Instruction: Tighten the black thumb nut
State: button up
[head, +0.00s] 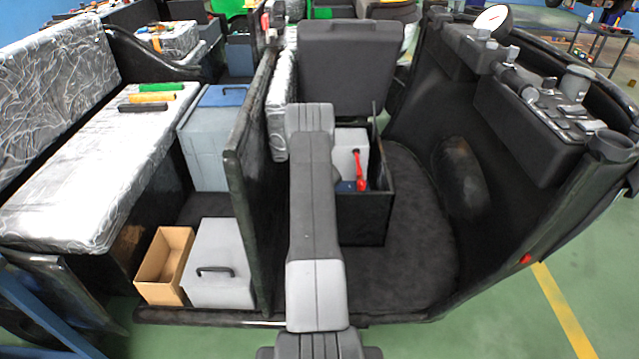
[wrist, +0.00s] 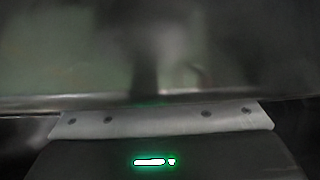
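I cannot make out the black thumb nut in either view. An open black box (head: 362,218) on the dark floor of the vehicle holds a pale grey block (head: 351,147) with a red part (head: 360,172) on its near right side. My arm crosses the middle of the head view, just left of this box, and hides part of it. My gripper's fingers do not show in the head view. The wrist view is dark and blurred; it shows a pale screwed plate and a green-lit housing of mine against a blurred surface. The fingers cannot be made out there.
A black seat back (head: 347,65) stands behind the box. A black partition (head: 247,140) rises left of my arm. The dashboard (head: 530,110) is at the right. A grey case (head: 219,270) and an open cardboard box (head: 164,267) stand at the lower left. Floor right of the black box is clear.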

jog(key=c, duration=0.3)
jog(key=shift+b, duration=0.3)
jog(key=shift+w+f+b, duration=0.1)
jog(key=shift+f+b, duration=0.05)
jog(key=shift+b, duration=0.3)
jog(key=shift+w+d+b, duration=0.1)
jog(key=shift+w+b, duration=0.1)
jog(key=shift+b, duration=0.95)
jog(key=b, duration=0.3)
jog(key=shift+w+d+h, duration=0.1)
jog(key=shift+w+h, duration=0.2)
jog(key=shift+r+m+b, duration=0.2)
jog(key=shift+m+b, duration=0.1)
jog(key=shift+b, duration=0.25)
jog(key=b, duration=0.5)
jog(key=shift+w+d+h, duration=0.15)
jog(key=shift+h, duration=0.15)
jog(key=b, duration=0.4)
jog(key=shift+s+f+m, duration=0.1)
jog(key=shift+s+m, duration=0.1)
jog(key=shift+m, duration=0.2)
